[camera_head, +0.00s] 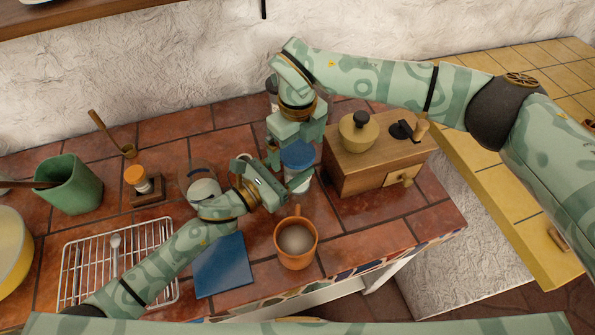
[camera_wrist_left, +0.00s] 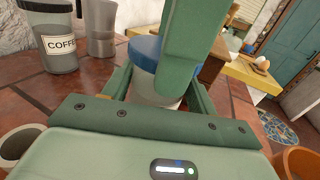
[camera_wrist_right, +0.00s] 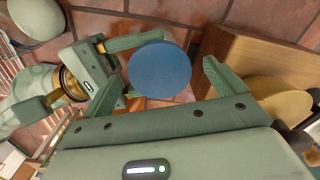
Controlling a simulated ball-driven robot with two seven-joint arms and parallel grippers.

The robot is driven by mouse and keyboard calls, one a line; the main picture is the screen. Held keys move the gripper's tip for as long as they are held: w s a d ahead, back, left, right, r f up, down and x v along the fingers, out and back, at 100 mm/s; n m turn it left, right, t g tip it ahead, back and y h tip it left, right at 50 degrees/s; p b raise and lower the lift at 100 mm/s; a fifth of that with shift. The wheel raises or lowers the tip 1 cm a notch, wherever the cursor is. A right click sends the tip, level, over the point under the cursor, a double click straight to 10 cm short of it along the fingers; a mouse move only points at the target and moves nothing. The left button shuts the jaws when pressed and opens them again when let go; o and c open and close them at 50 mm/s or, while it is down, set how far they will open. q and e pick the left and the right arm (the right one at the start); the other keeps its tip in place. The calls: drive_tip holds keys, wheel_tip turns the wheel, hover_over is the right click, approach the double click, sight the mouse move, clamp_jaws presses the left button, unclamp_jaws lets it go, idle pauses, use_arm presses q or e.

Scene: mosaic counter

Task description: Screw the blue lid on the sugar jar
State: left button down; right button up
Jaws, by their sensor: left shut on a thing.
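The blue lid (camera_head: 297,152) sits on top of the sugar jar (camera_head: 301,183), a pale jar standing on the tiled counter; whether it is screwed tight cannot be told. My left gripper (camera_head: 284,192) is shut on the jar's body from the left and front. In the left wrist view, the jar (camera_wrist_left: 150,88) shows between its fingers, under the lid (camera_wrist_left: 146,50). My right gripper (camera_head: 296,134) is above the lid, pointing down. In the right wrist view, its fingers are spread on either side of the lid (camera_wrist_right: 160,70), with gaps. One right finger partly hides lid and jar in the left wrist view.
A wooden coffee grinder (camera_head: 362,165) stands close to the right of the jar. An orange mug (camera_head: 296,242) is in front, near the counter edge. A blue flat square (camera_head: 222,266) and wire rack (camera_head: 117,262) lie to the left. A coffee jar (camera_wrist_left: 58,42) stands behind.

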drive_tip(key=shift+r, duration=0.1)
use_arm(q)
drive_tip(key=shift+c, duration=1.9)
unclamp_jaws()
use_arm(e)
wheel_tip(320, 180, up, 12)
use_arm(q)
drive_tip(key=shift+a, duration=0.1)
drive_tip(key=b+v, duration=0.1)
drive_tip(key=v, duration=1.5)
drive_tip(key=shift+s+b, duration=0.15)
drive_tip(key=shift+b, duration=0.2)
use_arm(e)
wheel_tip(320, 180, down, 2)
drive_tip(key=shift+w+f, duration=0.1)
use_arm(q)
drive_tip(key=shift+s, duration=0.1)
use_arm(e)
drive_tip(key=shift+f, duration=0.1)
